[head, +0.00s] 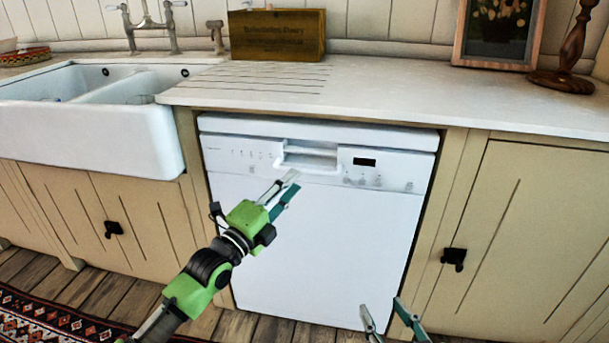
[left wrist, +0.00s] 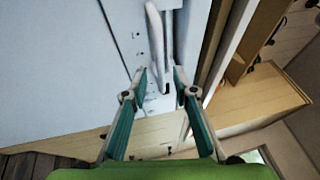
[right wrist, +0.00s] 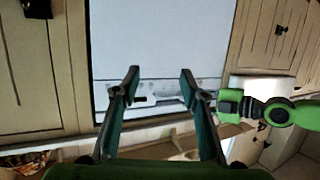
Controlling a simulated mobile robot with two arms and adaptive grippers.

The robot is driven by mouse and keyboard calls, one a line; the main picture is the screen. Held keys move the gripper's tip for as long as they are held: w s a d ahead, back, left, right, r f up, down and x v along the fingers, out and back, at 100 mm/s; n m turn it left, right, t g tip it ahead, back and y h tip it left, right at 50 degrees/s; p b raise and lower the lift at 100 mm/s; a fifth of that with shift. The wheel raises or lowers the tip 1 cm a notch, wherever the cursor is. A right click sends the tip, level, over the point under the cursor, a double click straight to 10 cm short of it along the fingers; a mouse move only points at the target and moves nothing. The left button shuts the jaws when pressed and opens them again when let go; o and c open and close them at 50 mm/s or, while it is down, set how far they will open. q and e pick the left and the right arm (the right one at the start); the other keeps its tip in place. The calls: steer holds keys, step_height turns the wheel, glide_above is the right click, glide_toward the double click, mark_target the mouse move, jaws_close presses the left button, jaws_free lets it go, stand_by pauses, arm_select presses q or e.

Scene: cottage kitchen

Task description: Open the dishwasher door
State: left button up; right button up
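The white dishwasher (head: 315,235) stands under the counter with its door shut and upright. Its recessed handle (head: 309,157) is in the middle of the control panel. My left gripper (head: 286,184) is open and empty, just in front of the panel and slightly below the handle. In the left wrist view the handle (left wrist: 160,45) lies ahead, past the fingertips, and I see no contact. My right gripper (head: 384,312) is open and empty, low in front of the door's right part. The right wrist view shows the door (right wrist: 160,40) beyond its spread fingers (right wrist: 159,72).
A white sink (head: 90,120) is at the left, and a cabinet (head: 530,240) with a black latch (head: 454,258) is at the right. The counter (head: 400,95) overhangs the dishwasher. A patterned rug (head: 45,318) lies on the floor at the lower left.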

mark_target(304, 171)
arm_select(q)
steer(key=b+x, duration=0.1)
steer(key=x, duration=0.4)
steer(key=shift+w+d, duration=0.1)
steer(key=shift+w, duration=0.05)
steer(key=shift+w+d+r, duration=0.1)
steer(key=shift+w+d, duration=0.1)
steer(key=shift+w, duration=0.1)
arm_select(e)
step_height(304, 171, up, 8)
steer(key=w+a+t+y, duration=0.1)
steer(key=t, duration=0.3)
steer(key=shift+w+a+y, duration=0.25)
steer(key=shift+y, duration=0.05)
arm_select(q)
jaws_close()
